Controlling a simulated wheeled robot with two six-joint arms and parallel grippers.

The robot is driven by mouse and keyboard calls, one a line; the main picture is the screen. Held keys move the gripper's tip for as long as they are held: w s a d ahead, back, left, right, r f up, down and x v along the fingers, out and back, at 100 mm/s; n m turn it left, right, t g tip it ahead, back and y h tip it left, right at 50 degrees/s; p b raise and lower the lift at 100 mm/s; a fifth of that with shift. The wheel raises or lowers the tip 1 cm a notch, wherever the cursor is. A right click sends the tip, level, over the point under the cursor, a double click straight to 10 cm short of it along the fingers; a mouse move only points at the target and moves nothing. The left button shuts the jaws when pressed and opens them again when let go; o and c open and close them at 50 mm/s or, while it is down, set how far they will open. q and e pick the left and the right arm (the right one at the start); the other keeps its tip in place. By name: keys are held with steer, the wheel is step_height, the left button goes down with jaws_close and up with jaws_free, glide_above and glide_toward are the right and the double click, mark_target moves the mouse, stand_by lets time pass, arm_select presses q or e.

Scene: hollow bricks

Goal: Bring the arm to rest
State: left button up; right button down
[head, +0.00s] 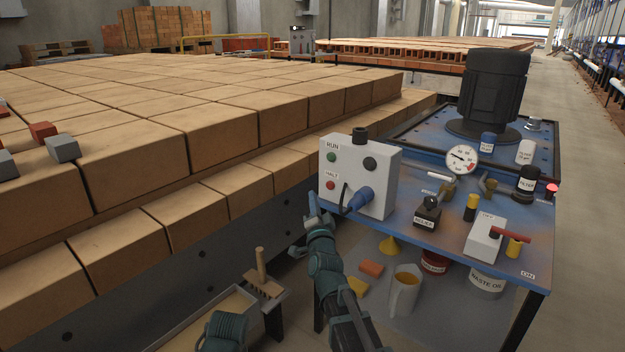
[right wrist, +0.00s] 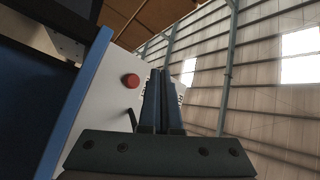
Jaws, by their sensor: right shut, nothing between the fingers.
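My right arm reaches up from the bottom of the head view. Its gripper (head: 315,203) is shut and empty, in front of the lower left part of the white control box (head: 376,183), close to its HALT button (head: 331,185). From the head view I cannot tell whether it touches the box. In the right wrist view the two fingers (right wrist: 163,100) lie together with nothing between them. The box's white face (right wrist: 108,100) and a red button (right wrist: 130,81) show to their left, apart from the fingers in the picture. My left gripper is not in view.
A blue bench (head: 420,222) carries a gauge (head: 462,158), valves, a red-handled switch box (head: 486,240) and a dark motor (head: 494,90). Stacked bricks (head: 230,128) fill the left. Below are a jug (head: 404,292), a waste oil can (head: 487,281) and a brush (head: 263,280).

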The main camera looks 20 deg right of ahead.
steer(key=s+a+f+n+g+y+p, duration=0.1)
steer(key=s+a+f+n+g+y, duration=0.2)
steer(key=s+a+f+n+g, duration=0.35)
steer(key=s+a+f+n+g+y+p, duration=0.2)
steer(key=s+a+f+n+g+y, duration=0.15)
steer(key=a+f, duration=0.6)
steer(key=s+f+n+g+h+p, duration=0.15)
steer(key=s+g, duration=0.25)
steer(key=s, duration=0.4)
steer(key=s+f+n+g+h, duration=0.2)
steer(key=s+n+g, duration=0.1)
steer(key=s, duration=0.5)
steer(key=s+f+n+g+h+p, duration=0.1)
steer(key=s+f+n+g, duration=0.2)
steer(key=s, duration=0.4)
step_height(320, 180, up, 39)
steer(key=p, duration=3.7)
steer(key=shift+s+d+f+g, duration=0.2)
steer(key=shift+d+g, duration=0.1)
steer(key=shift+d, duration=0.15)
steer(key=shift+m, duration=0.25)
steer(key=shift+d, duration=0.15)
